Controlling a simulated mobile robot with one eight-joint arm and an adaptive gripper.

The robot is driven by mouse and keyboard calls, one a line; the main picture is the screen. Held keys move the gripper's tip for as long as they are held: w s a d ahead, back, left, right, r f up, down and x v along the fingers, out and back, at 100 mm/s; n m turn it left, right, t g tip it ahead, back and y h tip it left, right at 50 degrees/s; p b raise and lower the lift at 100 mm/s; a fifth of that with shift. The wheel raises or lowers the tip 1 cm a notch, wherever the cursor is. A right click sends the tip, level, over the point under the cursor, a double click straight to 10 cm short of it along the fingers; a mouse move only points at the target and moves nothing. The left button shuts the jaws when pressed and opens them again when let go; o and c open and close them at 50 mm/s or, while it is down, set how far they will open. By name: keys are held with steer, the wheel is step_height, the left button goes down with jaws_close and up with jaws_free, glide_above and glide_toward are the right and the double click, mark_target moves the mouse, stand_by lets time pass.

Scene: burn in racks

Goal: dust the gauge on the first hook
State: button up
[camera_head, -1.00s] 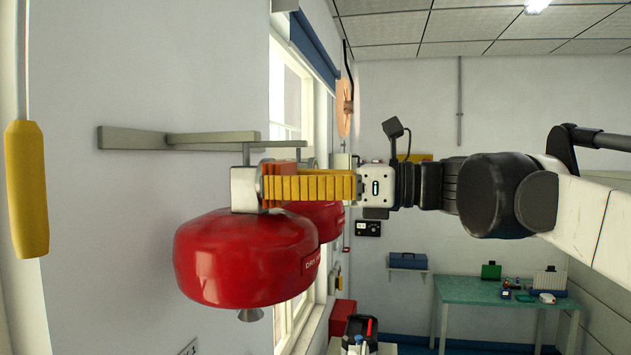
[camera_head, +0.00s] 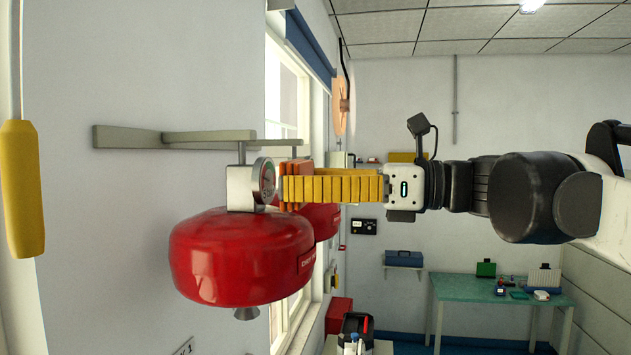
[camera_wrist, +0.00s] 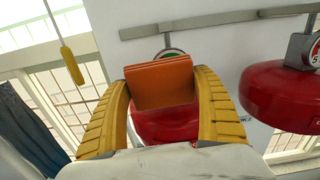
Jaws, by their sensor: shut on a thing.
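My gripper (camera_head: 290,187) is shut on a folded orange cloth (camera_wrist: 162,82), its ribbed yellow fingers (camera_wrist: 218,105) on either side. In the head view the cloth is just right of a round gauge (camera_head: 264,178) on a grey valve block, with a narrow gap seeming to part them. The gauge is on the nearer red extinguisher (camera_head: 240,262), which hangs from a grey wall rail (camera_head: 130,137). In the wrist view the cloth covers most of this gauge; only its upper edge (camera_wrist: 172,53) shows. I cannot tell whether this is the first hook.
A second red extinguisher (camera_wrist: 285,95) with its own gauge (camera_wrist: 315,50) hangs to the right in the wrist view. A yellow hanging handle (camera_head: 22,190) is at the left in the head view. A green table (camera_head: 500,292) stands far back. Open air lies around my arm.

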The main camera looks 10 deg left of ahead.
steer(key=shift+s+d, duration=0.1)
steer(key=shift+d, duration=0.75)
steer(key=shift+d, duration=0.1)
steer(key=d, duration=0.2)
steer(key=shift+s+d, duration=0.1)
steer(key=shift+d, duration=0.3)
steer(key=shift+w+a+p, duration=0.15)
steer(key=shift+a+p, duration=0.1)
steer(key=shift+a, duration=1.35)
steer(key=shift+w+a+p, duration=0.1)
steer(key=shift+a+p, duration=0.1)
steer(key=shift+a, duration=1.4)
steer(key=shift+w+a, duration=0.1)
steer(key=shift+a, duration=1)
